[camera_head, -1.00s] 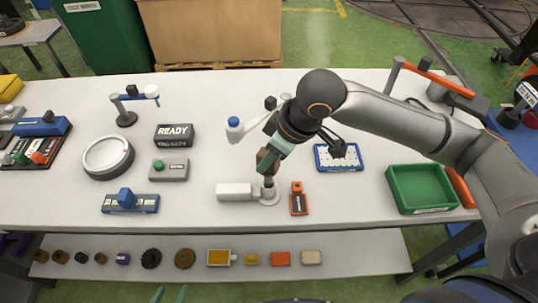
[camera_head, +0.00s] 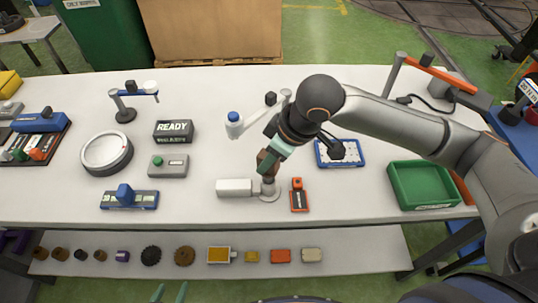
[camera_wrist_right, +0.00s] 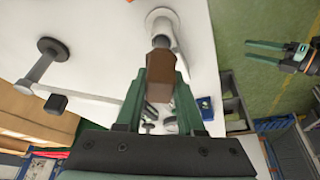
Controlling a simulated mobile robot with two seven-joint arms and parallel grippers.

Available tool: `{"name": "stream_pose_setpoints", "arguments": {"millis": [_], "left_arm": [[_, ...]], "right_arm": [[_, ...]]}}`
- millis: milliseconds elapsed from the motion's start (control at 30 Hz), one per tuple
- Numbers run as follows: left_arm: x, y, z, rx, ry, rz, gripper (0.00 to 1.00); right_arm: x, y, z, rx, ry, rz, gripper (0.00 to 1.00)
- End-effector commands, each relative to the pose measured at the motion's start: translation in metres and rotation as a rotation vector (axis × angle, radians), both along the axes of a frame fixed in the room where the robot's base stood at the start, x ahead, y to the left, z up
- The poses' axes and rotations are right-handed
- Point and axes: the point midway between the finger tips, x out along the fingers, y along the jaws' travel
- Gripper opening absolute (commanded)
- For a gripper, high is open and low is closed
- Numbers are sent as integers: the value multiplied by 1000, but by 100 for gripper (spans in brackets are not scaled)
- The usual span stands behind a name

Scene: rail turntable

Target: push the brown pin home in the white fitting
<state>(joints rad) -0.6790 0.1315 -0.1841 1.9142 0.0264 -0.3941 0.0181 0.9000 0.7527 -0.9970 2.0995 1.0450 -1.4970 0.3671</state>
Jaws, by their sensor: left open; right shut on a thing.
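The white fitting (camera_head: 235,187) lies on the table at centre, with a short upright grey socket on its round right end. It also shows at the top of the right wrist view (camera_wrist_right: 160,20). My right gripper (camera_head: 272,157) is shut on the brown pin (camera_head: 264,163) directly above that socket. In the right wrist view the brown pin (camera_wrist_right: 159,76) sits between the green fingers, its far end at the socket mouth. How deep it sits is hidden. My left gripper (camera_head: 169,293) is open and empty at the bottom edge, in front of the lower shelf.
An orange block (camera_head: 298,195) stands close to the fitting's right. A blue-capped white post (camera_head: 234,124) stands behind it. A blue tray (camera_head: 324,163) and a green bin (camera_head: 392,185) are to the right. A grey button box (camera_head: 168,166) is to the left, with clear table between.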

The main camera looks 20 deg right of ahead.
Motion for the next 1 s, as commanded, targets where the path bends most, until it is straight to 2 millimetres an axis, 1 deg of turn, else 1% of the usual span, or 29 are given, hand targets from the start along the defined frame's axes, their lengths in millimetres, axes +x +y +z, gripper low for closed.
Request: {"name": "stream_pose_setpoints", "arguments": {"millis": [1000], "left_arm": [[0,0,-10,0,0,0,60]], "right_arm": [[0,0,-26,0,-1,-1,0]]}}
